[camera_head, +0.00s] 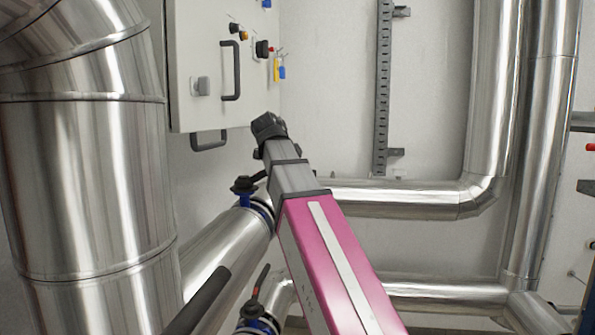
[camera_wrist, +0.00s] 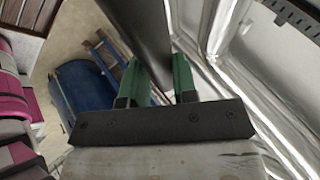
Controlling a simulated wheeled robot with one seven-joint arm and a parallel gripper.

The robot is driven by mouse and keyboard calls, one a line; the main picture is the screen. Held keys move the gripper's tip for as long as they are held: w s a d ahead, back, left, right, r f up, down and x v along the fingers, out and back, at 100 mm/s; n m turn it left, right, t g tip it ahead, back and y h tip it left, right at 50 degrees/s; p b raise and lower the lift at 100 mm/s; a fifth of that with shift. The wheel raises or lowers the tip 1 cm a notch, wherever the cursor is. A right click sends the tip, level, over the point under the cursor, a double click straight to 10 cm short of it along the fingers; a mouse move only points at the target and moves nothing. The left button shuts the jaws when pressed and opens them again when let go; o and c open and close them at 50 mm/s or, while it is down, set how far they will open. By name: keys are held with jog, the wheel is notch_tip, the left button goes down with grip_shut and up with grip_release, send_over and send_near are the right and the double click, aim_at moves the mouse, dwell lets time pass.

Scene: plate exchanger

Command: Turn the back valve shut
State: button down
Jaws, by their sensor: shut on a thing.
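The back valve has a blue body (camera_head: 262,207) on a wide silver pipe, with a black stem head (camera_head: 243,185) on top. A short piece of its dark lever runs right from the head and passes behind my arm. In the wrist view, my gripper (camera_wrist: 157,65) has its green fingers shut on a dark, smooth bar (camera_wrist: 140,25). The bar looks like the valve lever, though its far end is out of frame. In the head view, my arm hides the gripper's fingers.
A second blue valve (camera_head: 258,325) with a dark lever stands below. A dark bar (camera_head: 203,300) crosses the lower left. A large silver pipe (camera_head: 90,180) fills the left. A grey cabinet (camera_head: 205,65) hangs above, and horizontal silver pipes (camera_head: 400,197) run right.

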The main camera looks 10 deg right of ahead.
jog(key=shift+s, duration=0.2)
jog(key=c, duration=0.9)
grip_release()
jog(key=shift+a, duration=0.1)
jog(key=v, duration=0.7)
jog(key=shift+r, duration=0.15)
jog(key=shift+s+a, duration=0.1)
jog(key=shift+a, duration=0.05)
